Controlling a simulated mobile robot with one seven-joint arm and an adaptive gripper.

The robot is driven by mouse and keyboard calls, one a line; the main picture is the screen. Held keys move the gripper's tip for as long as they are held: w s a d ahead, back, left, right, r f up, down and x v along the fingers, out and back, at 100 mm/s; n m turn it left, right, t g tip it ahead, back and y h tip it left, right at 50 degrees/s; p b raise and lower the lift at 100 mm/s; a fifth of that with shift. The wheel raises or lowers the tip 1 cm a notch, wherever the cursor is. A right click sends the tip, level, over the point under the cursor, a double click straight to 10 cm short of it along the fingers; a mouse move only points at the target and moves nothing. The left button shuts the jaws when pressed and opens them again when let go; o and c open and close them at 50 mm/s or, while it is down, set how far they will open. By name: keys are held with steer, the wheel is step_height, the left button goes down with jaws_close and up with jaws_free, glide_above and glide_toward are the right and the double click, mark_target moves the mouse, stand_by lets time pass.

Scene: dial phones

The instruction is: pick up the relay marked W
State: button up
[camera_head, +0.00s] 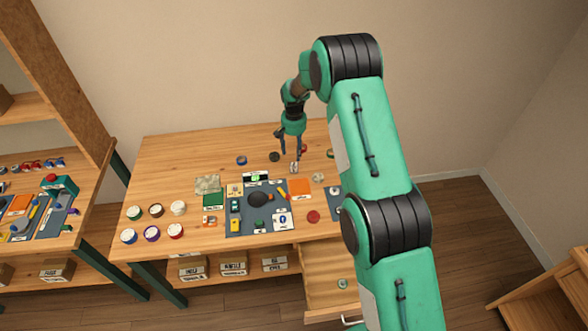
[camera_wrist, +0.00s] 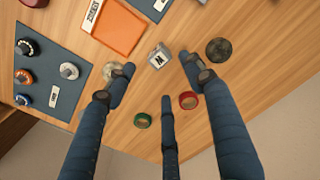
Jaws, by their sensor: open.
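A small grey relay block (camera_wrist: 159,56) lies on the wooden table with a dark letter on its pale top face. In the wrist view the letter looks like an M or an upside-down W. In the head view the block (camera_head: 294,168) is a small light shape just under my gripper (camera_head: 292,151). In the wrist view my gripper (camera_wrist: 160,79) is open, its three blue fingers spread with nothing between them. The block lies between and slightly beyond the two upper fingertips, apart from them.
An orange tray (camera_wrist: 118,28) lies nearby. A dark disc (camera_wrist: 218,50), a red ring (camera_wrist: 188,100), a green ring (camera_wrist: 142,120) and a pale disc (camera_wrist: 111,71) surround the block. A dark mat (camera_wrist: 50,65) holds several knobs. A drawer (camera_head: 328,268) stands open at the front.

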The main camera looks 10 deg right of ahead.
mark_target(294, 164)
steer(key=shift+f, duration=2.3)
steer(key=shift+f, duration=0.1)
steer(key=shift+f, duration=2.5)
steer(key=shift+c, duration=0.5)
jaws_close()
